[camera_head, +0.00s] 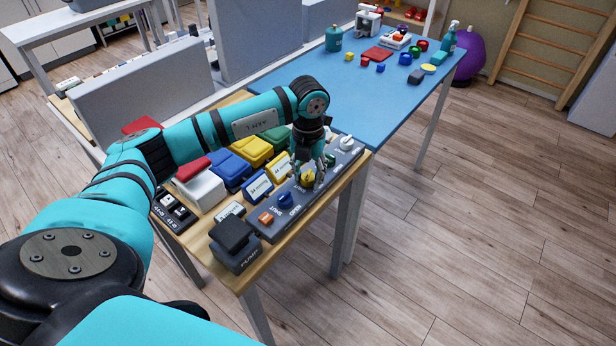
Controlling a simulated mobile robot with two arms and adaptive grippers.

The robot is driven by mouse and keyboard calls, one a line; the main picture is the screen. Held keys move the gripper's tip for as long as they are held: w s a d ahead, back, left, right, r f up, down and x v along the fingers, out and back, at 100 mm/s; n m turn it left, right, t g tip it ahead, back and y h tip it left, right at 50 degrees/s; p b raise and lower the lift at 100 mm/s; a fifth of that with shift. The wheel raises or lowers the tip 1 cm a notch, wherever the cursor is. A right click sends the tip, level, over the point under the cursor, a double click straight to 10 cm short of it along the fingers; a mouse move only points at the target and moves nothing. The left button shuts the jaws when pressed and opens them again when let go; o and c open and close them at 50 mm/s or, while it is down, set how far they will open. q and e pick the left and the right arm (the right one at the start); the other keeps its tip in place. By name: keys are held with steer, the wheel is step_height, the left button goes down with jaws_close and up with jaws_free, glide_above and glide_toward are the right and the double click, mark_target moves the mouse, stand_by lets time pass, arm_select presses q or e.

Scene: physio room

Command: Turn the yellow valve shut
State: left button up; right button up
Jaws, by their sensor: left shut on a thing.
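The yellow valve (308,181) is a small round knob on a dark grey control panel (267,228) along the right edge of the wooden table. My left gripper (308,180) reaches down over the valve from above and is shut on it. The fingers hide part of the valve, so how far it is turned cannot be told. A blue knob (285,200) and an orange one (266,217) sit on the same panel nearer to me. A white knob (347,143) sits at its far end. My right gripper does not show.
A dark block labelled pump (235,243) stands at the table's near corner. Blue, yellow and green boxes, including a yellow one (252,150), crowd the left of the panel. A blue table (372,96) with small objects stands behind. The floor to the right is clear.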

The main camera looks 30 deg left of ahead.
mark_target(308, 174)
arm_select(q)
steer(key=m+b, duration=0.1)
steer(key=m, duration=0.3)
steer(key=shift+w+r, duration=0.1)
steer(key=shift+b, duration=0.3)
steer(key=shift+m, duration=0.3)
steer(key=o, duration=1.2)
steer(key=shift+c, duration=0.2)
steer(key=shift+r, duration=0.3)
step_height(308, 174, up, 11)
steer(key=shift+r, duration=0.2)
